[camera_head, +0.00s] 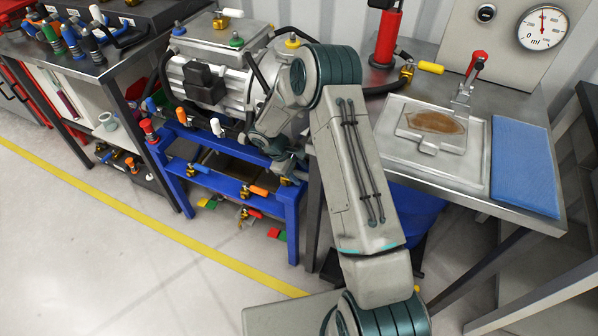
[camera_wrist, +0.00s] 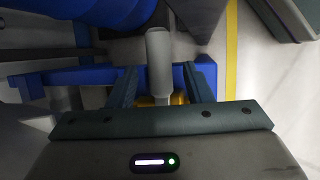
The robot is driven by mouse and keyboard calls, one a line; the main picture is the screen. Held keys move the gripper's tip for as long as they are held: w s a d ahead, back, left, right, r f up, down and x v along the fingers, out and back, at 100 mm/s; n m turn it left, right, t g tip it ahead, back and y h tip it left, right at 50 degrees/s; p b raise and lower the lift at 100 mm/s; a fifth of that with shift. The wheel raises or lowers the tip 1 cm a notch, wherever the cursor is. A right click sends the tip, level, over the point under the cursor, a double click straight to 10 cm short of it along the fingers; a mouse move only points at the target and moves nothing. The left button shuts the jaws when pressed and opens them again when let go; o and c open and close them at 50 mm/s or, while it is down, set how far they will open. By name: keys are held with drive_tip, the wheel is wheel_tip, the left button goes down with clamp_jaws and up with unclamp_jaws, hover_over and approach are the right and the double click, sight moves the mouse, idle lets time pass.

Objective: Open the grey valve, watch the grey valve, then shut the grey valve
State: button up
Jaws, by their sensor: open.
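The grey valve's handle (camera_wrist: 159,62) is a pale grey cylinder in the wrist view, pointing up the picture from a brass body (camera_wrist: 178,99). My gripper (camera_wrist: 160,78) is open, with one dark finger on each side of the handle. Gaps show between the handle and both fingers. In the head view my gripper (camera_head: 284,163) is at the blue frame in front of the pump, partly hidden by my arm. I cannot pick out the grey valve there; my gripper and arm cover that spot.
The blue frame (camera_head: 291,222) carries other valves, among them an orange one (camera_head: 259,191) and a white one (camera_head: 217,127). The silver pump (camera_head: 212,80) stands above. A steel table (camera_head: 470,205) with a blue mat (camera_head: 525,166) is at right.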

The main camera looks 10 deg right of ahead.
drive_tip(key=shift+d+f, duration=0.15)
clamp_jaws()
